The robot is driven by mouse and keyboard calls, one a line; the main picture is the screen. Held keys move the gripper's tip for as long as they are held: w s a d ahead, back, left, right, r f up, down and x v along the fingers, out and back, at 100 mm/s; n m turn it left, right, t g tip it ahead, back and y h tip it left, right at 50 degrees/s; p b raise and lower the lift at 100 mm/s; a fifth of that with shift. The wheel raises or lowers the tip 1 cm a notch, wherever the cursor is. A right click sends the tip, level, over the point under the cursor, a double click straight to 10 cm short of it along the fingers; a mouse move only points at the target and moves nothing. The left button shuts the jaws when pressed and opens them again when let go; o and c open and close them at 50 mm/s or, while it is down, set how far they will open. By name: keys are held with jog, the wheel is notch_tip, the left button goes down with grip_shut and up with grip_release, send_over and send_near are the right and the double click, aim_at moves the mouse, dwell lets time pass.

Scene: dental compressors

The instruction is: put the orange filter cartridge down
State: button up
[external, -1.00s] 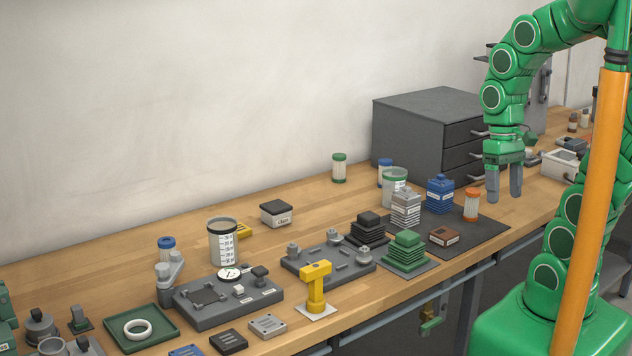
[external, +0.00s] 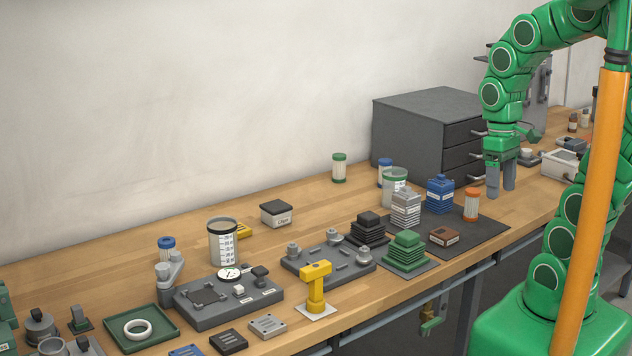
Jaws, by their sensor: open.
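The orange filter cartridge (external: 471,205), a white ribbed cylinder with an orange cap, stands upright on the dark mat (external: 485,233) at the right of the bench. My gripper (external: 501,194) is open and empty, fingers pointing down. In the picture it sits just right of and slightly above the cartridge, apart from it. How far behind or in front of the cartridge the fingers are, I cannot tell.
A blue ribbed block (external: 440,195), a grey one (external: 405,208) and a brown box (external: 443,236) stand close by. The dark drawer cabinet (external: 425,130) is behind. Green-capped (external: 339,168) and blue-capped (external: 385,170) cartridges stand farther left. The bench's back left is clear.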

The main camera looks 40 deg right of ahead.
jog(key=w+d+f+n+t+y, duration=0.1)
jog(key=w+d+f+n, duration=0.2)
jog(key=w, duration=0.5)
jog(key=n+t+y, duration=0.2)
jog(key=n+t, duration=0.2)
jog(key=n, duration=0.1)
send_near(474, 190)
jog(key=x, duration=0.3)
jog(key=a+x, duration=0.1)
jog(key=x, duration=0.1)
jog(key=shift+s, duration=0.35)
jog(key=shift+d+f, duration=0.1)
jog(key=shift+d, duration=0.1)
jog(key=shift+w+d+x, duration=0.15)
jog(key=shift+d+x, duration=0.05)
jog(key=shift+x, duration=1.75)
jog(key=shift+w+d+x, duration=0.1)
jog(key=shift+d+x, duration=0.05)
jog(key=shift+x, duration=1.8)
jog(key=c, duration=1.2)
